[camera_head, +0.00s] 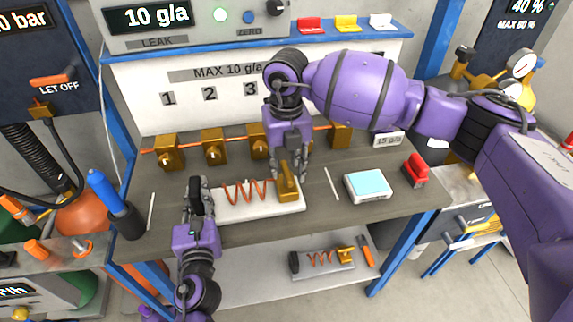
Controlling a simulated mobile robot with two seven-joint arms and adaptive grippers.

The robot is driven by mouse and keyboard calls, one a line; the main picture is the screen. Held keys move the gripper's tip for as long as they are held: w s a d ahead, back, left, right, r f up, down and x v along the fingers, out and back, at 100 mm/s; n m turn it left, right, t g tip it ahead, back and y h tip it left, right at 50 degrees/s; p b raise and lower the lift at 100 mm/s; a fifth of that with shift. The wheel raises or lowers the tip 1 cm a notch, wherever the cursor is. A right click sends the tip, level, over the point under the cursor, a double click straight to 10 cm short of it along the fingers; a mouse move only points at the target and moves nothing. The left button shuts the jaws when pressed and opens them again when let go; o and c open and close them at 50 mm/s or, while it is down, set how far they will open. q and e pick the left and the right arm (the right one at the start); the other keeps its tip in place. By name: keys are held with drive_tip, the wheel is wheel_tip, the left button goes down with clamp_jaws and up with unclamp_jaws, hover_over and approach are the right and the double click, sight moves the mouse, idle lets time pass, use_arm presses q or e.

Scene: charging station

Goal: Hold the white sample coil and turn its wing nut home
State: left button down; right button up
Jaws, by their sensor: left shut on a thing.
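The white sample coil lies on the grey bench top, a white base (255,208) carrying a copper spiral (247,192) with a brass fitting (288,186) at its right end. My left gripper (200,192) is shut on the coil's left end, and its fingers hide most of that end. My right gripper (291,172) comes down from above at the brass fitting, with its fingers close around or just behind the fitting's top. The wing nut is too small and covered to make out, and I cannot tell whether the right fingers grip it.
Several brass fittings (213,152) line the bench's back under numbers. A white box with a blue top (368,184) and a red clamp-like item (416,170) stand right. Another coil (322,261) lies on the lower shelf.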

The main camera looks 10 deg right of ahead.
sight(287, 170)
drive_tip(key=shift+r, duration=0.1)
wheel_tip(287, 170, up, 12)
idle(0.4)
use_arm(q)
drive_tip(key=c, duration=1.5)
unclamp_jaws()
drive_tip(key=shift+o, duration=0.2)
drive_tip(key=shift+s, duration=0.1)
